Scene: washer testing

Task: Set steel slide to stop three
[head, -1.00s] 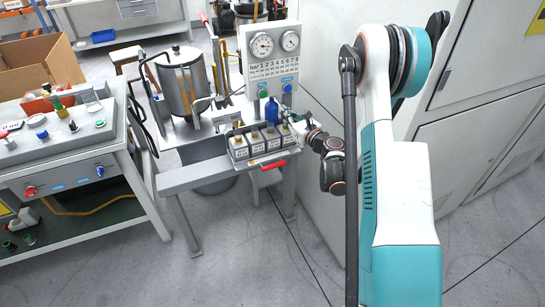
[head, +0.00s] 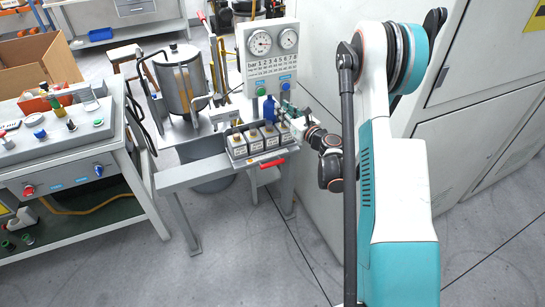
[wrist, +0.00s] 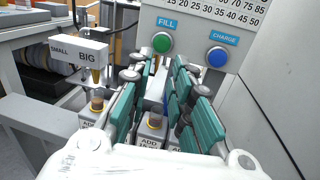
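I cannot single out the steel slide or its stop marks with certainty. A pale block marked SMALL and BIG (wrist: 78,52), with a brass nozzle under it, stands left of my gripper in the wrist view. It also shows in the head view (head: 224,115). A row of boxes with brass tops (head: 253,143) sits below. My gripper (wrist: 166,68) has its green-padded fingers apart, above the boxes and in front of the gauge panel. A pale grey surface shows between the fingers; contact cannot be told. In the head view my gripper (head: 288,108) is right of a blue bottle-like part (head: 271,111).
The gauge panel (head: 259,50) stands behind, with green FILL (wrist: 162,42) and blue CHARGE (wrist: 217,56) buttons. A red handle (head: 273,163) is at the front of the boxes. A steel tank (head: 181,82) stands left. A large pale cabinet wall (head: 335,50) limits room at right.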

